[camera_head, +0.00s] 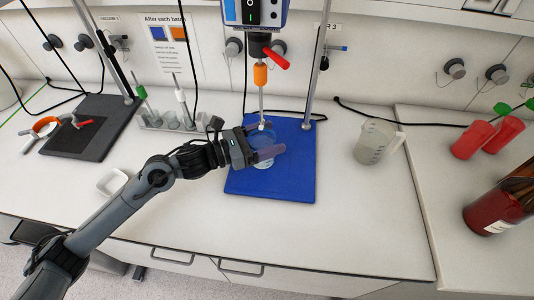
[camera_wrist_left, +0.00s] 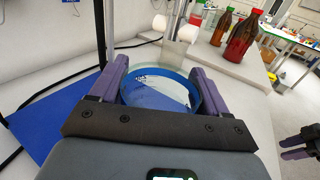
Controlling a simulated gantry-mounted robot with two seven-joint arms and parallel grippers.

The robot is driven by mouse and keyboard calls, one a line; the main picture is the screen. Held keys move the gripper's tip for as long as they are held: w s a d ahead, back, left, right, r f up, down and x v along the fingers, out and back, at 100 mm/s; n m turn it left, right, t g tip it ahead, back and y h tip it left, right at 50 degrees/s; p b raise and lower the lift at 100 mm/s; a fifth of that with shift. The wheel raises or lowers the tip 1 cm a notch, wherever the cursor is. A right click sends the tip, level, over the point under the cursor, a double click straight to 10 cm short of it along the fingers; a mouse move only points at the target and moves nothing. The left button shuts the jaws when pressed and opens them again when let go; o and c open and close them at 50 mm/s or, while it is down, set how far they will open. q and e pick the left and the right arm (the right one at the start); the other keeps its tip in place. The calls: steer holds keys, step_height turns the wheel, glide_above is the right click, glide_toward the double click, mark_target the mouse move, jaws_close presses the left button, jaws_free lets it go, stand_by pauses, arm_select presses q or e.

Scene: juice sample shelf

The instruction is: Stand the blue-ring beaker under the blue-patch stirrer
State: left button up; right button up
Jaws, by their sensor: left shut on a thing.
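The clear beaker with a blue ring (camera_wrist_left: 160,92) is between the purple fingers of my left gripper (camera_wrist_left: 162,95), which is shut on it. In the head view the gripper (camera_head: 266,153) reaches in from the left over the blue mat (camera_head: 290,185), and its fingers partly hide the beaker (camera_head: 263,138). The stirrer (camera_head: 254,15), with blue edges, hangs above; its rod (camera_head: 261,100) ends at the beaker's far side. I cannot tell whether the rod is inside the beaker, or whether the beaker touches the mat. My right gripper (camera_wrist_left: 298,146) shows at the wrist view's right edge.
The counter front is clear.

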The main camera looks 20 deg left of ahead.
arm_select(q)
steer(key=shift+f, duration=2.4)
steer(key=shift+w+b, duration=0.1)
steer(key=shift+b, duration=0.2)
steer(key=shift+f, duration=0.15)
steer(key=o, duration=1.3)
steer(key=shift+c, duration=0.2)
